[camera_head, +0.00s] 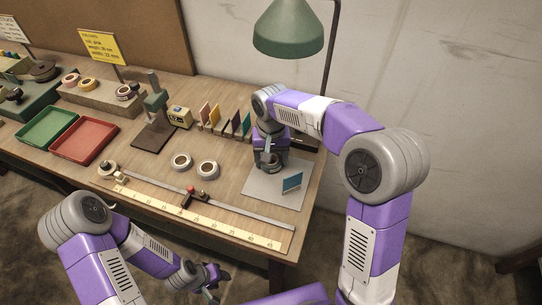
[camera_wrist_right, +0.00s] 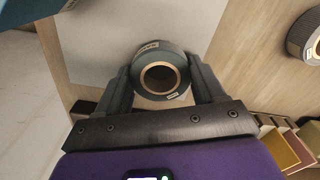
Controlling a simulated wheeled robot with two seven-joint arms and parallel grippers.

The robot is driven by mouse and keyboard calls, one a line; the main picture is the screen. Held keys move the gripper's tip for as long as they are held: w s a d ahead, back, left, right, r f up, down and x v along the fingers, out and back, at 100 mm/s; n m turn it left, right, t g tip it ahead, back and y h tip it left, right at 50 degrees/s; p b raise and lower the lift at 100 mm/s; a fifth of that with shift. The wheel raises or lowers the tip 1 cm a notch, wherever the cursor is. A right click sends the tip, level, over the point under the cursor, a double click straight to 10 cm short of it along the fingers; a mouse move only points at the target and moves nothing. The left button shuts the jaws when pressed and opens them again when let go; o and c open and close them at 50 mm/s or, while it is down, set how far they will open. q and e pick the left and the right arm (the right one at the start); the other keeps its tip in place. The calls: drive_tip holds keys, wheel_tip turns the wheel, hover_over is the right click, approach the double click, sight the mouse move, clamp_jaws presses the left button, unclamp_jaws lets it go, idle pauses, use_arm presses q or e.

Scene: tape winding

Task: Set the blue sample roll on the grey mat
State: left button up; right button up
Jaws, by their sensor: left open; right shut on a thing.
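The blue sample roll (camera_wrist_right: 172,55), a dark blue-grey ring with a tan core, sits between the two fingers of my right gripper (camera_wrist_right: 160,88) in the right wrist view. That gripper is shut on it. In the head view my right gripper (camera_head: 268,163) points down over the back part of the grey mat (camera_head: 262,191) and largely hides the roll. The mat also shows behind the roll in the wrist view (camera_wrist_right: 110,40). I cannot tell whether the roll touches it. My left gripper (camera_head: 213,279) is open and empty, low in front of the table.
A small blue sign (camera_head: 292,182) stands on the mat's right part. A ruler rail (camera_head: 195,200) runs along the front. Upright coloured cards (camera_head: 222,119) stand behind. Green and red trays (camera_head: 84,140) are at left.

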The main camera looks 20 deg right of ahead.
drive_tip(key=shift+f, duration=0.3)
drive_tip(key=o, duration=1.1)
drive_tip(key=shift+r, duration=0.1)
